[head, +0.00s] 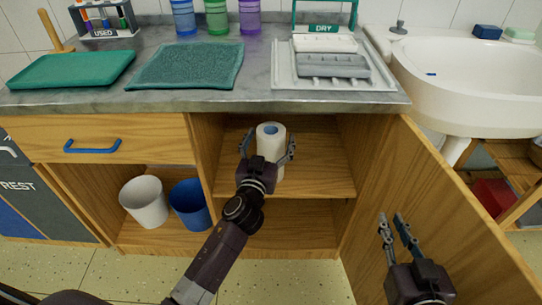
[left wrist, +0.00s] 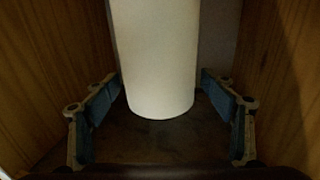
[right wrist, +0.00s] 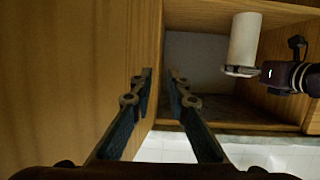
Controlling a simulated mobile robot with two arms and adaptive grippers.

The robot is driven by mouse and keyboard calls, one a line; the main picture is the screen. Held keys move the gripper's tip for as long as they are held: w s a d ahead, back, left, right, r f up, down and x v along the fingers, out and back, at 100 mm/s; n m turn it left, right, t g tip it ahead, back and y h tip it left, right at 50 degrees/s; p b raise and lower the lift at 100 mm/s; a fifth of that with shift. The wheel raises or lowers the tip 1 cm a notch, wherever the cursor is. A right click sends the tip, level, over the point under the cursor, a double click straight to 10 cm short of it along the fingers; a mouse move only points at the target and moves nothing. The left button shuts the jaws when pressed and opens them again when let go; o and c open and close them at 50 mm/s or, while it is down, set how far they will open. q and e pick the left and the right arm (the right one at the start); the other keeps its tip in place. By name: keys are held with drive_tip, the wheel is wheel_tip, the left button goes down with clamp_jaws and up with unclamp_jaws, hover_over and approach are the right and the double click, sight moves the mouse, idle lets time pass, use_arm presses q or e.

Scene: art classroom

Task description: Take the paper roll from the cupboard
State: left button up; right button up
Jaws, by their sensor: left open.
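The white paper roll (head: 271,136) stands upright on the upper shelf (head: 322,180) of the open cupboard under the counter. It fills the middle of the left wrist view (left wrist: 157,60) and also shows in the right wrist view (right wrist: 243,42). My left gripper (head: 268,147) is open in front of the roll, with one finger to each side of it. In the left wrist view gaps show between both fingers and the roll. My right gripper (head: 396,222) is open and empty beside the cupboard door (head: 440,215), which is swung open to the right.
The grey counter (head: 200,101) overhangs the shelf. A white bin (head: 145,203) and a blue bin (head: 190,206) stand in the compartment at left. A sink (head: 465,85) is at the right. The lower cupboard space looks empty.

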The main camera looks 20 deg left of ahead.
use_arm(q)
drive_tip(key=shift+w, duration=0.45)
drive_tip(key=c, duration=1.7)
